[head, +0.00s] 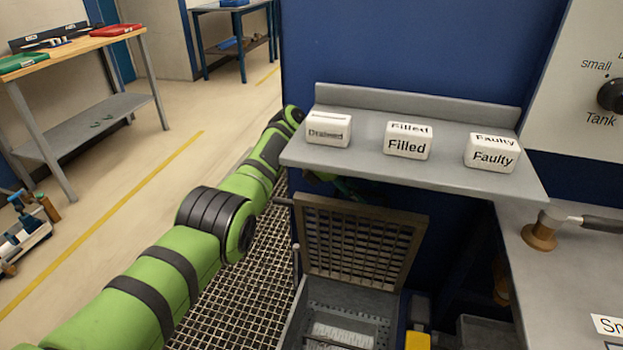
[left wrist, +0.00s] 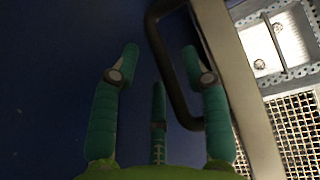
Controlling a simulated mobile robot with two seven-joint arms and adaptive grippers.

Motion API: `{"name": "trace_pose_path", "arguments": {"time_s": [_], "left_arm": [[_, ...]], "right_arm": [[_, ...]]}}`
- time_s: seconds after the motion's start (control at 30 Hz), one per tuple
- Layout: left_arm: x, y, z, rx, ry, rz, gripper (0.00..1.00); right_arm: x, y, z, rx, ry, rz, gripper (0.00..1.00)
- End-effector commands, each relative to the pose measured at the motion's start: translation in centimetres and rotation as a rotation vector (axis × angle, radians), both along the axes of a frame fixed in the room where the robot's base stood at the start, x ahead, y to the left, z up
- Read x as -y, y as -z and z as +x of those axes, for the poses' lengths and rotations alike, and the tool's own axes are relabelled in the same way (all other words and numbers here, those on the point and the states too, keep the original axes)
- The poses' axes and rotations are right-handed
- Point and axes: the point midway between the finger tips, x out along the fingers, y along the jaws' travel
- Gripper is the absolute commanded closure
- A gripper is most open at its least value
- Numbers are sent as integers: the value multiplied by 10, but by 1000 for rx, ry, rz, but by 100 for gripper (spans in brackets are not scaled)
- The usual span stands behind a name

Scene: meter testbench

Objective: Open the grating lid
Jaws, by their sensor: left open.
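The grating lid (head: 358,245) stands raised and nearly upright at the back of its box in the head view, below the grey shelf. Its frame edge (left wrist: 237,85) runs down the right of the left wrist view. A dark looped handle (left wrist: 168,75) sticks out from the lid's frame. My left gripper (left wrist: 160,58) is open, its teal fingers spread, with part of the handle between them; I cannot tell whether they touch it. In the head view the left gripper (head: 347,188) is mostly hidden under the shelf, behind the lid. My right gripper is not in view.
The shelf (head: 330,155) overhangs the lid and bears blocks marked Drained (head: 328,130), Filled (head: 408,146) and Faulty (head: 491,157). The metal box (head: 345,310) below is open. A grating floor (head: 235,290) lies left of it. A bench (head: 545,285) stands at right.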

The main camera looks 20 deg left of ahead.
Motion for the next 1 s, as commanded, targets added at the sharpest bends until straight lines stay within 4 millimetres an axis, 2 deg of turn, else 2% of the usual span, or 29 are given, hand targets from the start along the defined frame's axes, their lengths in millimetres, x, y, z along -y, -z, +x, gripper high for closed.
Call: {"name": "trace_pose_path", "arguments": {"time_s": [0.07, 0.17, 0.4, 0.6, 0.8, 1.0], "left_arm": [[-9, -6, -2, 2, -3, 3, 54], [-29, -24, -5, 4, -5, 6, 54], [-88, -21, -18, -3, -7, 5, 54], [-125, -22, -25, -3, -4, 5, 54], [-141, -22, -29, -3, -1, 5, 54], [-143, -22, -30, -2, 0, 5, 54]], "right_arm": [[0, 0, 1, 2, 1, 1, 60], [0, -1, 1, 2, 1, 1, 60], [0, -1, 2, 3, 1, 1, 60], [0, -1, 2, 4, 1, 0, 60], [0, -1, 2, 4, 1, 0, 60], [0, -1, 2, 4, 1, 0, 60]]}}
